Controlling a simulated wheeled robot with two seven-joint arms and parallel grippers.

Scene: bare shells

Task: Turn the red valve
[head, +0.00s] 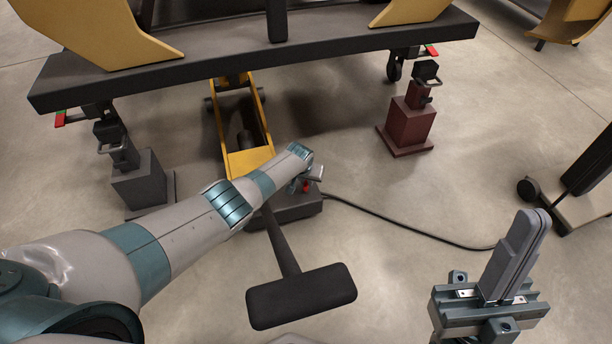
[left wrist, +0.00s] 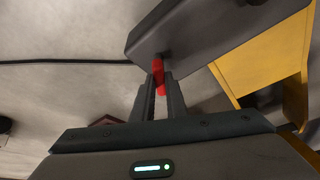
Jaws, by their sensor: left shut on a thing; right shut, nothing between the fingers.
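The red valve (head: 306,187) is a small red piece on the dark grey base block (head: 290,208) of a yellow jack. In the head view my left arm and gripper cover most of it. In the left wrist view the red valve (left wrist: 158,76) sticks out of the dark block (left wrist: 205,35), between the two fingers. My left gripper (head: 313,176) is shut on it; the fingers also show in the left wrist view (left wrist: 159,95). My right gripper (head: 527,235) is shut and empty, low at the right of the head view, far from the valve.
The yellow jack frame (head: 250,160) reaches under a dark platform (head: 330,38). A black T-shaped handle (head: 300,296) rises toward me from the jack. A black cable (head: 400,232) runs right across the floor. A grey stand (head: 140,185) and a dark red stand (head: 408,128) flank the jack.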

